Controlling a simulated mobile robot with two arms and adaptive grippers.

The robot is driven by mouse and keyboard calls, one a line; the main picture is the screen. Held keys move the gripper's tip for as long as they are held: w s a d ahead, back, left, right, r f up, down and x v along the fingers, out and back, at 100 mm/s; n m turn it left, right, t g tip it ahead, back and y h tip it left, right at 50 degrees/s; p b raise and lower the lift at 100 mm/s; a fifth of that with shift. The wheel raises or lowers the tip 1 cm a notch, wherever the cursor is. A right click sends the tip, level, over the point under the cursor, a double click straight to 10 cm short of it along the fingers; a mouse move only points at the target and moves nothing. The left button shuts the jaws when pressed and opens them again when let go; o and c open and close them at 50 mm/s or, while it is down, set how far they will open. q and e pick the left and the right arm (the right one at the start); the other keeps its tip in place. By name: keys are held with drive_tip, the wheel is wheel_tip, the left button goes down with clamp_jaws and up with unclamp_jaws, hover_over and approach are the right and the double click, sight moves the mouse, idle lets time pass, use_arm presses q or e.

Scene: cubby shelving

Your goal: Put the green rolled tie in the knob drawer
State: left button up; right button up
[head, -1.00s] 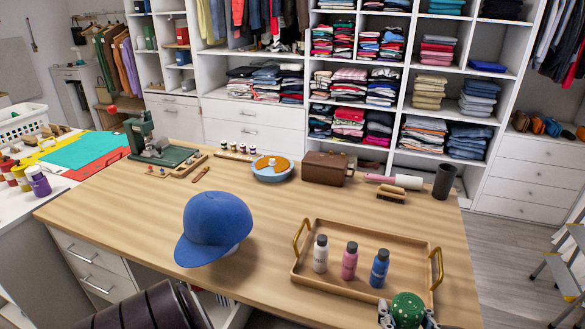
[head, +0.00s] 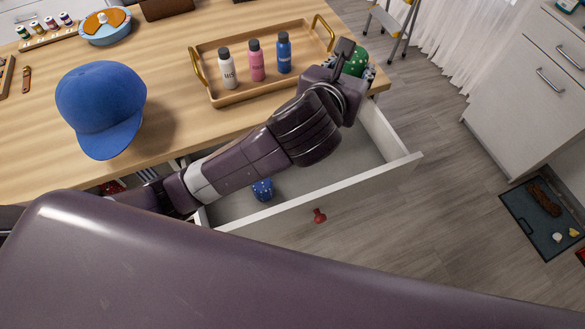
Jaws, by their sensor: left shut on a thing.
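The green rolled tie (head: 357,60), with small light dots, is in my left gripper (head: 358,67), which is shut on it. In the head view they show at the table's front right corner, just behind the open drawer; the height above the surface is hard to judge. The drawer (head: 385,185) is pulled out below the table's front edge and has a red knob (head: 319,216) on its front. My left forearm crosses over the drawer and hides part of its inside. My right gripper is not in view.
A blue dotted roll (head: 262,189) lies in the drawer's left part; the right part looks bare. A blue cap (head: 98,105) sits left on the table (head: 170,150).

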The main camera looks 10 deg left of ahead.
use_arm(q)
drive_tip(key=d+f+m+g+h+b, duration=0.1)
drive_tip(key=d+f+m+g+h, duration=0.15)
drive_tip(key=f+m+h, duration=0.2)
drive_tip(key=m+g+h+b, duration=0.2)
drive_tip(key=m+h+b, duration=0.1)
hover_over(332, 169)
wheel_tip(332, 169, down, 25)
drive_tip(key=shift+r, duration=0.1)
drive_tip(key=shift+f+b, duration=0.4)
drive_tip(key=shift+f, duration=0.25)
drive_tip(key=o, duration=1.2)
drive_tip(key=shift+c, duration=0.2)
